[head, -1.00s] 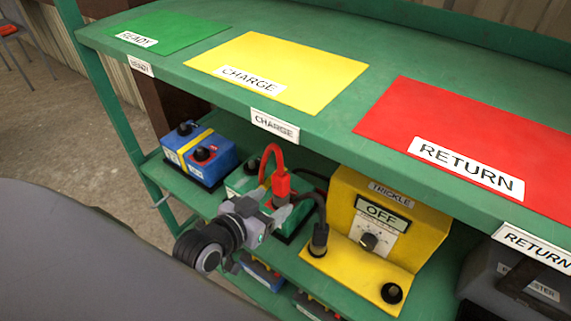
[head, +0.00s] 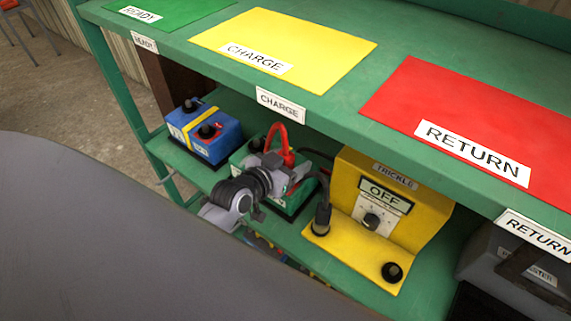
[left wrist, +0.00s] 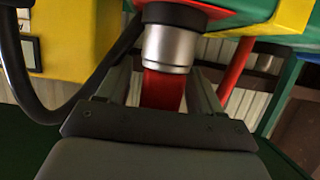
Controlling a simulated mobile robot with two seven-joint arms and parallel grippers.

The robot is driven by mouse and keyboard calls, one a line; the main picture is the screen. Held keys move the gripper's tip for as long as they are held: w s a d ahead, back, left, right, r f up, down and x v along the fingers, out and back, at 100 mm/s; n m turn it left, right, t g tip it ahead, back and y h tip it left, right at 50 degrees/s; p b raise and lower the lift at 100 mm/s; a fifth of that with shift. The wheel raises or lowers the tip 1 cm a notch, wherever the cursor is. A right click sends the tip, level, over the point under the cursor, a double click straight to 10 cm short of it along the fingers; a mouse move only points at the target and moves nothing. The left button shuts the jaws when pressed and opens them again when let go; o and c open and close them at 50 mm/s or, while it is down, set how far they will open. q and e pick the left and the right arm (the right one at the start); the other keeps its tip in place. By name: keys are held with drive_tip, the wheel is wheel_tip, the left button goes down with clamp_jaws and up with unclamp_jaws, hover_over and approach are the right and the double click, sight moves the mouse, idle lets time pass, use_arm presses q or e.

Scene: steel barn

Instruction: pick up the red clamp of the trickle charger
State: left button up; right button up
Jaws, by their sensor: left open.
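The red clamp (head: 285,156) of the trickle charger (head: 372,205) is at the green battery (head: 304,192) on the lower shelf, with a red cable looping up from it. My left gripper (head: 281,168) is at the clamp and hides its lower part in the head view. In the left wrist view the red clamp (left wrist: 163,90) lies between the two spread fingers of my left gripper (left wrist: 158,92), below a silver collar (left wrist: 168,48). The gripper is open. The charger is yellow and its panel reads OFF. My right gripper is out of view.
A dark plug-like piece (head: 322,217) with a black cable stands at the charger's left, close to my gripper. A blue battery (head: 200,140) is on the left, a grey tester (head: 508,275) on the right. The upper shelf (head: 345,70), with coloured mats, overhangs.

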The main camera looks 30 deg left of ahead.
use_arm(q)
clamp_jaws()
